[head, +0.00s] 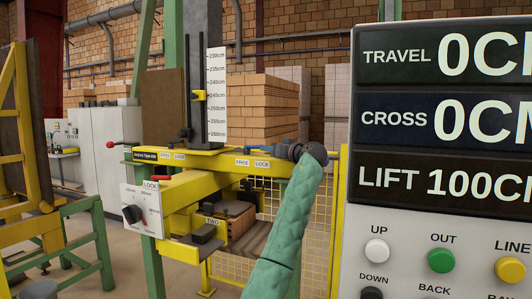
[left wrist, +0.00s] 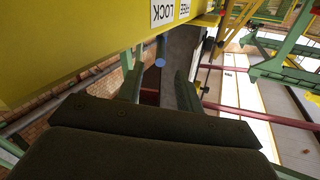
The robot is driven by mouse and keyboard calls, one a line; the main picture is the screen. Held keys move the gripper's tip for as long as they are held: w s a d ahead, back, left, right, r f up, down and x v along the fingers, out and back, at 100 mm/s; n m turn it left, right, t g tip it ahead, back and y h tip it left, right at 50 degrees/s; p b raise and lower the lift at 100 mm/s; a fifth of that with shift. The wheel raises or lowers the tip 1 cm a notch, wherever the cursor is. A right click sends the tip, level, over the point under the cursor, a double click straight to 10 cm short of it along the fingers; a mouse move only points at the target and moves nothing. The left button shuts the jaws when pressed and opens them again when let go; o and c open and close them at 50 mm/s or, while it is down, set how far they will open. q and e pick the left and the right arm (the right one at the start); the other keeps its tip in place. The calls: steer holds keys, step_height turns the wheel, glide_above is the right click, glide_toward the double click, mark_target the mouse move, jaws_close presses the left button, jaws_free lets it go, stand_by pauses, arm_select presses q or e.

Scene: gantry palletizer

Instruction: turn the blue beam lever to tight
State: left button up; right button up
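The blue lever (left wrist: 160,62) shows in the left wrist view as a small round blue end beside the yellow beam (left wrist: 60,45). The beam carries a FREE and LOCK label (left wrist: 170,10); I read no TIGHT mark. My left gripper (left wrist: 160,88) is open there, its two fingers apart, with the blue end seen in the gap and clear space on both sides. I cannot tell how deep the lever lies between them. My right gripper is out of view.
A large readout panel with buttons (head: 440,225) fills the right. Red levers (head: 160,178) and a dial box (head: 140,212) are on the left of the yellow machine. A vertical scale (head: 216,95) stands above the beam. Stacked bricks (head: 262,105) and yellow mesh fencing (head: 318,220) lie behind.

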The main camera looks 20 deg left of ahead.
mark_target(256, 147)
arm_select(q)
steer(key=shift+d, duration=0.15)
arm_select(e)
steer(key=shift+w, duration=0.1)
